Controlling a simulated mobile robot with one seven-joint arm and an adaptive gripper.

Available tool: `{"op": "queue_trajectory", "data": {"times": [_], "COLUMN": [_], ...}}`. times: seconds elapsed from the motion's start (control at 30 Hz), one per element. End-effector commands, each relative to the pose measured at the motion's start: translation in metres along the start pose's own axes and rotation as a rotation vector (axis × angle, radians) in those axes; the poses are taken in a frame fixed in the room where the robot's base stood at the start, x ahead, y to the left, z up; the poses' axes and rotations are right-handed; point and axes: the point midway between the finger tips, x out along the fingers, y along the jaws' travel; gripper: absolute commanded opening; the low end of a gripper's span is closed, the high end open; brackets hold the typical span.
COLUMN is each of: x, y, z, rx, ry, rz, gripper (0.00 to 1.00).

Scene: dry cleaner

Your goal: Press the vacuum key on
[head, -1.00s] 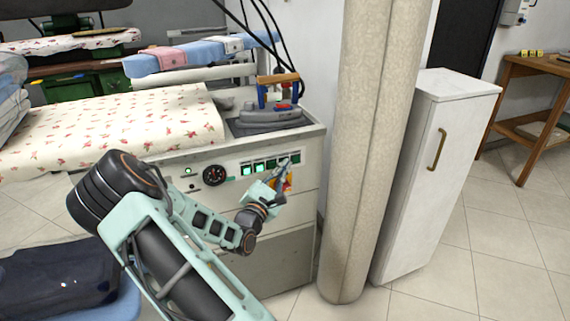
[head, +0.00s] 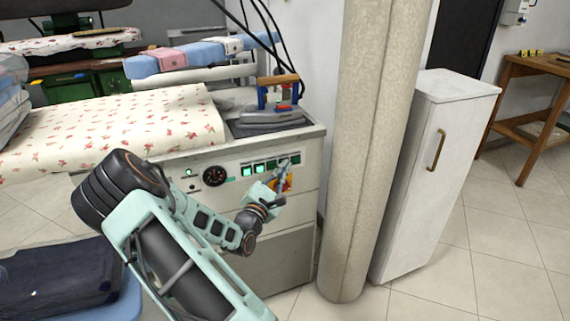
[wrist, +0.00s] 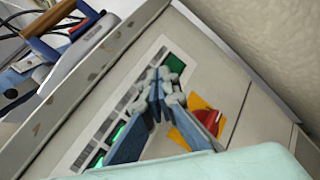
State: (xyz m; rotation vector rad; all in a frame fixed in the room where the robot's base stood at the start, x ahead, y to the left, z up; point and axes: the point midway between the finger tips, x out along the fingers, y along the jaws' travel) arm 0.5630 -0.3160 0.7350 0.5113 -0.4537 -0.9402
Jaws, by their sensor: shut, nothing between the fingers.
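A row of square green keys (head: 258,168) sits on the front panel of the ironing table; no label is readable, so I cannot tell which is the vacuum key. The left keys glow bright green, also in the wrist view (wrist: 95,160). The rightmost key (wrist: 175,63) is dark green. My gripper (head: 284,164) is shut and empty, its fingertips at the right part of the row. In the wrist view the closed fingertips (wrist: 164,77) lie just left of the rightmost key and hide the key beneath them. I cannot tell whether they touch it.
A red and yellow switch (wrist: 208,118) is just beside my fingers. A round dial (head: 215,175) is left of the keys. An iron (head: 277,108) stands on the table top above. A thick column (head: 362,150) and a white cabinet (head: 430,180) stand to the right.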

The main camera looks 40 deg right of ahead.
Motion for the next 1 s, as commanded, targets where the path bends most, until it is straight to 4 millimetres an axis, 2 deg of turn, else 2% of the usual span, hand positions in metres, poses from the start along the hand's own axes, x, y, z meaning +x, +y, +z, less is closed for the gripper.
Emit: {"op": "queue_trajectory", "data": {"times": [0.17,0.7,1.0], "x": [-0.002,-0.038,-0.042], "y": [-0.002,-0.027,-0.031], "z": [0.002,0.028,0.030], "rx": [-0.001,-0.002,0.000], "ry": [0.000,0.000,-0.001], "rz": [-0.001,-0.001,0.000], "gripper": [0.00,0.00,0.00]}}
